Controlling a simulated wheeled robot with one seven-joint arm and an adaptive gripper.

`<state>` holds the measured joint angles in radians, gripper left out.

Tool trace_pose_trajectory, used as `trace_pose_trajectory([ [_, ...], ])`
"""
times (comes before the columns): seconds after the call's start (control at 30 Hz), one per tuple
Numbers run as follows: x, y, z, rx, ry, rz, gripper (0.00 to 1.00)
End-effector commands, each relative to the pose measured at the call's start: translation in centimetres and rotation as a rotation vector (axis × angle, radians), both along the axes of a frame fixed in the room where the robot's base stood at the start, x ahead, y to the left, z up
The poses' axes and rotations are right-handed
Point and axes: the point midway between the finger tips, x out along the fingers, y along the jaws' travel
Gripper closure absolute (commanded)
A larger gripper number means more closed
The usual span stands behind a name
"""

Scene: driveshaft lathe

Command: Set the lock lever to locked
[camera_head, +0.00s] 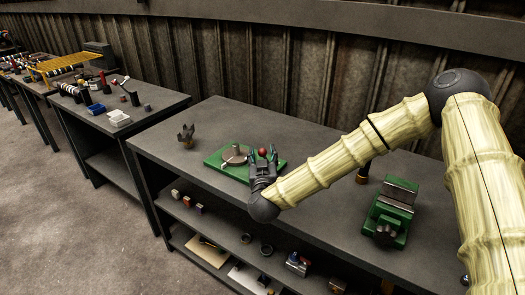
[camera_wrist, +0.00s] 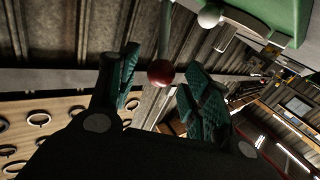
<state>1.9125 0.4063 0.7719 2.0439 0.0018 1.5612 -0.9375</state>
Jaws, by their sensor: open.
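The lock lever shows in the wrist view as a thin grey rod (camera_wrist: 165,35) with a red ball knob (camera_wrist: 160,73) at its end. In the head view, the red knob (camera_head: 262,152) shows just at my gripper (camera_head: 262,158), above the right part of a green base plate (camera_head: 211,161) on the bench. A grey round part (camera_head: 236,154) with a thin upright rod sits on that plate. My gripper is open, with the red knob between its teal fingertips (camera_wrist: 163,72); contact cannot be told. My gripper hides the lever's lower part in the head view.
A white ball (camera_wrist: 209,16) sits near a green body (camera_wrist: 285,14) in the wrist view. On the bench (camera_head: 330,195), a dark forked stand (camera_head: 186,136) is at the left and a green vise (camera_head: 392,213) at the right. My arm crosses above the bench.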

Motion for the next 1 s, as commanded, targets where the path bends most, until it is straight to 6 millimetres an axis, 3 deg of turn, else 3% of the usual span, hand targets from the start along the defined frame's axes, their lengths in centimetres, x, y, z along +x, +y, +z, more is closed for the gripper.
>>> trace_pose_trajectory([
  [0.2,1.7,-0.2,0.0,-0.001,0.001,-0.001,0.51],
  [0.53,2.0,-0.2,-0.1,-0.001,0.001,-0.002,0.51],
  [0.57,2.0,-0.3,-0.1,-0.001,0.001,-0.002,0.53],
  [0.8,2.0,-0.3,-0.1,-0.001,0.001,-0.002,0.97],
  [1.0,2.0,-0.2,0.0,0.000,0.002,-0.002,1.00],
])
